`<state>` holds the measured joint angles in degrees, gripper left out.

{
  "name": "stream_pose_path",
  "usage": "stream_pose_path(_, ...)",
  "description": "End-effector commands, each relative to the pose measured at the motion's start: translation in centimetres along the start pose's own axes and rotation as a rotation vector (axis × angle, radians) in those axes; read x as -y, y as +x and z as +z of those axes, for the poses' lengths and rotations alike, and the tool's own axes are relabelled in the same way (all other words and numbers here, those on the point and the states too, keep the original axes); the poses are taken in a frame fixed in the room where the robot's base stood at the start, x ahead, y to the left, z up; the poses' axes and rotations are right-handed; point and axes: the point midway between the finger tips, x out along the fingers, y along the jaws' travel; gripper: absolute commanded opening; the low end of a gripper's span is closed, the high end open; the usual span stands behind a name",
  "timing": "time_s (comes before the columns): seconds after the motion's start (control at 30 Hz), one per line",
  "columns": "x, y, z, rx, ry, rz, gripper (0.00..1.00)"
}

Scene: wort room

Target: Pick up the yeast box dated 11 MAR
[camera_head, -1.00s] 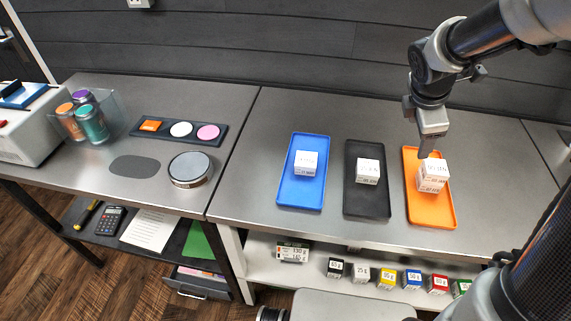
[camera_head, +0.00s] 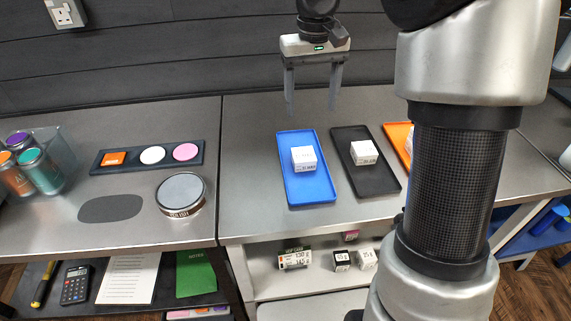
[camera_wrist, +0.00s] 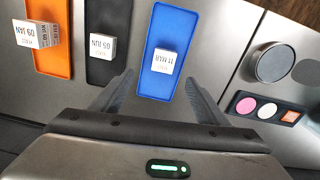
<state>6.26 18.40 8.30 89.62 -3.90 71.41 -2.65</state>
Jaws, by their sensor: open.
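The yeast box dated 11 MAR (camera_head: 304,158) is a small white box on the blue tray (camera_head: 316,193). In the wrist view the box (camera_wrist: 164,61) shows its 11 MAR label, upside down, and the blue tray (camera_wrist: 188,20) lies between my fingers. My gripper (camera_head: 312,112) is open and empty, above the bench just behind the blue tray, apart from the box. Another white box (camera_wrist: 102,46), which reads 09 JUN, sits on the black tray (camera_wrist: 100,75). White boxes reading 09 JAN (camera_wrist: 37,33) lie on the orange tray (camera_wrist: 52,65).
My arm hides most of the orange tray (camera_head: 394,131) in the head view. To the left are a round dark-topped tin (camera_head: 182,190), a dark strip with coloured discs (camera_head: 122,160) and several jars (camera_head: 40,168). Small boxes (camera_head: 342,261) stand on the shelf below.

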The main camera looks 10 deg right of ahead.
Motion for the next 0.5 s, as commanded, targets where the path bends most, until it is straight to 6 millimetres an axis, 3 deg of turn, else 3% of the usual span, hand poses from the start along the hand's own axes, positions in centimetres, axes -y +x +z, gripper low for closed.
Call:
stream_pose_path(0.23, 0.5, 1.0, 0.1, 0.017, 0.069, -0.021, 0.67)
stream_pose_path(0.5, 0.6, 6.8, 0.1, 0.018, 0.065, -0.020, 0.67)
